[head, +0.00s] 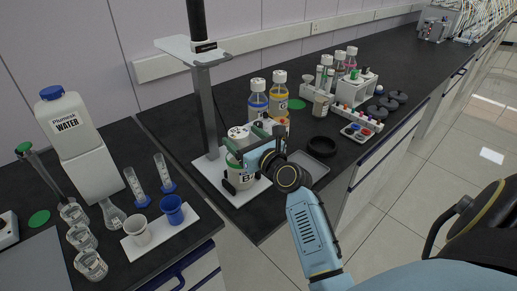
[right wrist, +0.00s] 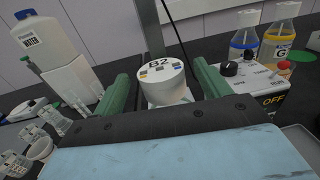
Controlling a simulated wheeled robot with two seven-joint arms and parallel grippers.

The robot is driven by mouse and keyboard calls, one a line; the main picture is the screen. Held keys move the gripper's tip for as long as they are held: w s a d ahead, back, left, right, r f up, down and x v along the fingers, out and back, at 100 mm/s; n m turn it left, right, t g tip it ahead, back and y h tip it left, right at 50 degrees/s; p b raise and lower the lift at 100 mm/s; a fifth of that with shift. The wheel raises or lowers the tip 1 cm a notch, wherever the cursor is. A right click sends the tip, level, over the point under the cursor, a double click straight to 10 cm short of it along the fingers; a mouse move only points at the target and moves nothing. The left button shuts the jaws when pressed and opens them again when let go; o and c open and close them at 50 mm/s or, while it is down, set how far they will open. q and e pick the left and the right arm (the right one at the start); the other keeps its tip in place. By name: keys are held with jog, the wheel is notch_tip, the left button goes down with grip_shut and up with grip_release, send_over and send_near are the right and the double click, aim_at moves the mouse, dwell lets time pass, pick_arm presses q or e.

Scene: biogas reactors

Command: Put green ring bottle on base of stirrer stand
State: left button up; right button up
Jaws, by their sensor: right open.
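The green ring bottle (head: 241,181) stands upright, apparently on the white base (head: 210,173) of the stirrer stand (head: 206,105), beside its grey column. Its white cap, marked B2 (right wrist: 162,72), shows in the right wrist view. My right gripper (head: 252,146) is at the bottle's upper part. In the right wrist view its two green fingers are spread on either side of the cap, with visible gaps, so it is open. The gripper and wrist hide part of the bottle in the head view. My left gripper is not in view.
Blue-labelled (head: 258,101) and yellow-labelled (head: 279,98) bottles stand behind the gripper. A control box reading OFF (right wrist: 262,83) is close on the right. A black ring (head: 323,146) and grey tray (head: 309,167) lie right. Glassware and a water bottle (head: 70,123) fill the left bench.

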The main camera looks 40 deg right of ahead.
jog(key=s, duration=0.9)
jog(key=shift+s, duration=0.15)
